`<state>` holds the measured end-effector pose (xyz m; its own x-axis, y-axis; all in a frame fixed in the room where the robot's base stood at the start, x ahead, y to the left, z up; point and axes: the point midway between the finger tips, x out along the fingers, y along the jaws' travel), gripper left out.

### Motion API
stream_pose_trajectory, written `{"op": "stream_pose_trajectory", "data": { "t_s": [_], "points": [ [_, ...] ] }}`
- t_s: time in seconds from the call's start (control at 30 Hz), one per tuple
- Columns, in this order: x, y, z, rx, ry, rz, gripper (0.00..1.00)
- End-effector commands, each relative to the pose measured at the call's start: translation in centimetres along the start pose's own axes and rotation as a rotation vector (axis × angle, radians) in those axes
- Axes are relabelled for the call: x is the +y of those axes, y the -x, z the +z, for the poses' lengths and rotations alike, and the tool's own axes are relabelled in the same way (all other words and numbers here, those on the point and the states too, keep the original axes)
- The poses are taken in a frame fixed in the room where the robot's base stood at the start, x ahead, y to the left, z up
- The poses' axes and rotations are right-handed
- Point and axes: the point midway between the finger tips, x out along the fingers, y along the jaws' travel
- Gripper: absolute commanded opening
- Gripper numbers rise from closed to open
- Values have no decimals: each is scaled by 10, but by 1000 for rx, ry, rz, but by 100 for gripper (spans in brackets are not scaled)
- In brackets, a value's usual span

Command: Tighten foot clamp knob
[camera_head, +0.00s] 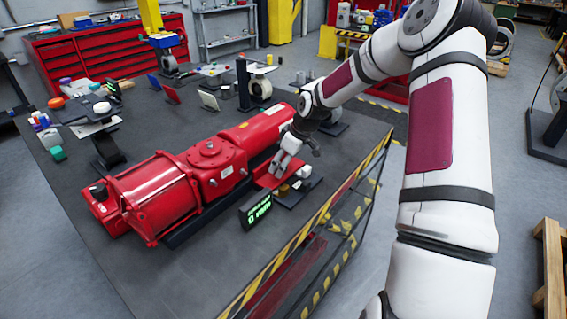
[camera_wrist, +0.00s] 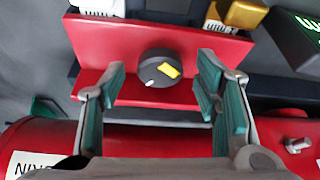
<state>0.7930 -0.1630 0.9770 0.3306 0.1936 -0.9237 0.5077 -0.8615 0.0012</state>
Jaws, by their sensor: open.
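A round black knob (camera_wrist: 158,68) with a yellow mark and a small white line sits on a red bracket (camera_wrist: 118,48) in the middle of the wrist view. My gripper (camera_wrist: 161,84) is open, with one teal-padded finger on each side of the knob and a visible gap to it on both sides. The fingers hold nothing. In the head view my gripper (camera_head: 293,160) is over the near side of the red valve actuator (camera_head: 165,192), beside the red bracket (camera_head: 266,178). The knob cannot be made out there.
A brass block (camera_wrist: 243,13) and a white block (camera_wrist: 98,6) stand behind the bracket. A small green-lit display (camera_head: 256,209) stands near the bracket. A yellow-black striped guard rail (camera_head: 330,205) runs along the table's near right edge. Several tools and parts lie at the table's far side.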

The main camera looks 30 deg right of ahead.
Motion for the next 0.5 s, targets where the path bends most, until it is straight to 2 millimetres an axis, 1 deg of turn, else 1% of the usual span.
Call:
{"op": "stream_pose_trajectory", "data": {
  "t_s": [0.03, 0.07, 0.1, 0.17, 0.2, 0.23, 0.37, 0.5],
  "points": [
    [0, 0, 0, 0, 0, 0, 50],
    [0, 0, 0, 0, 0, 0, 43],
    [0, 0, 0, 0, 0, 0, 34],
    [0, 0, 0, 0, 0, 0, 20],
    [0, 0, 0, 0, 0, 0, 11],
    [0, 0, 0, 0, 0, 0, 9],
    [0, 0, 0, -1, -5, 3, 9],
    [-2, 0, 0, -4, -77, 33, 9]
  ]
}}
